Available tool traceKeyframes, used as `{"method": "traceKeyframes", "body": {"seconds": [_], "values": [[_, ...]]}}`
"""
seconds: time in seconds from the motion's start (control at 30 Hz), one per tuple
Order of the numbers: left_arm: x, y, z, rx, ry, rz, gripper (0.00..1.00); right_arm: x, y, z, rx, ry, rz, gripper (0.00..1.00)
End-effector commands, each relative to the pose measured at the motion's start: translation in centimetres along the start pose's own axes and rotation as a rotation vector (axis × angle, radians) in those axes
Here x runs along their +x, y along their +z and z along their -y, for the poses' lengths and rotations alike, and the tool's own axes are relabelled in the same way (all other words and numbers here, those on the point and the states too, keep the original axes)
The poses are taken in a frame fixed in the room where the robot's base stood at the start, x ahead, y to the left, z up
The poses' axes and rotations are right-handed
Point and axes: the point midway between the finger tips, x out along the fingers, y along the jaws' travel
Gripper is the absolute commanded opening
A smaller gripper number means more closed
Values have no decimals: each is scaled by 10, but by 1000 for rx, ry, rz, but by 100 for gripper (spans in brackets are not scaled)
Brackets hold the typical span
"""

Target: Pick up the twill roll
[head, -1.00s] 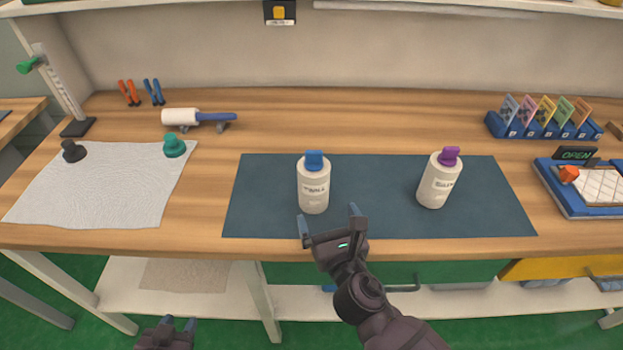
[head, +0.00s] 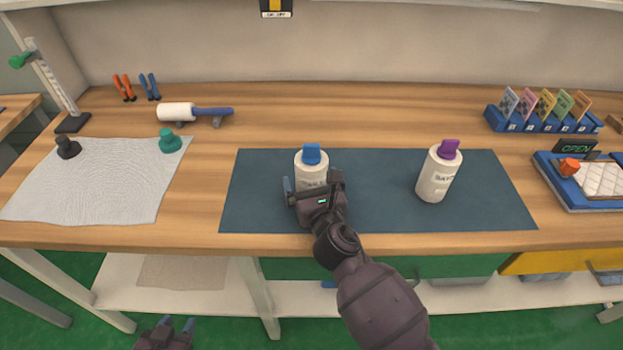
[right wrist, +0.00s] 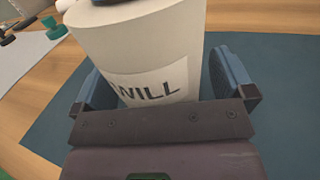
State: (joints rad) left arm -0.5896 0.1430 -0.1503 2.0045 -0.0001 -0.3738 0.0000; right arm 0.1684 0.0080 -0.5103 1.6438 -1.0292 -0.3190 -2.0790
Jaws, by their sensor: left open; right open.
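The twill roll (head: 310,172) is a cream cylinder with a blue top piece, standing upright on the dark blue mat (head: 390,180). Its label reads "WILL" in the right wrist view (right wrist: 150,40), the first letter being cut off. My right gripper (head: 313,188) is open at the roll's near side, one finger on each side of it. In the right wrist view its blue fingers (right wrist: 163,85) flank the roll, and a gap shows beside the right finger. My left gripper (head: 175,328) is open and empty, low at the bottom left in front of the bench.
A similar roll with a purple top (head: 438,172) stands right on the mat. A white cloth (head: 100,185) with black and green weights lies left. A lint roller (head: 195,112) lies behind. A blue card rack (head: 540,122) and blue tray (head: 560,195) stand right. Mat between the rolls is clear.

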Motion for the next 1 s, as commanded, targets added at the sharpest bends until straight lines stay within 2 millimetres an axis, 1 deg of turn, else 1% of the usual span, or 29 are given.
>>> {"method": "traceKeyframes", "body": {"seconds": [0.13,0.17,0.3,0.57,0.7,0.83,0.93,1.0], "values": [[0,-1,0,0,0,-2,43,0,0,0,0,0,0,100],[0,-1,0,0,0,-2,43,0,0,0,0,0,0,98],[0,2,0,0,0,4,43,0,0,0,0,0,0,77],[-4,12,1,-2,-3,23,43,0,0,0,0,1,0,37],[-4,14,1,-2,-3,27,43,0,1,0,0,1,2,37],[-5,12,1,-2,-3,24,43,0,3,0,0,1,3,37],[-6,5,1,-2,-3,16,43,0,11,0,-1,3,7,37],[-7,-3,2,-2,-4,6,43,0,21,0,-3,2,9,37]]}}
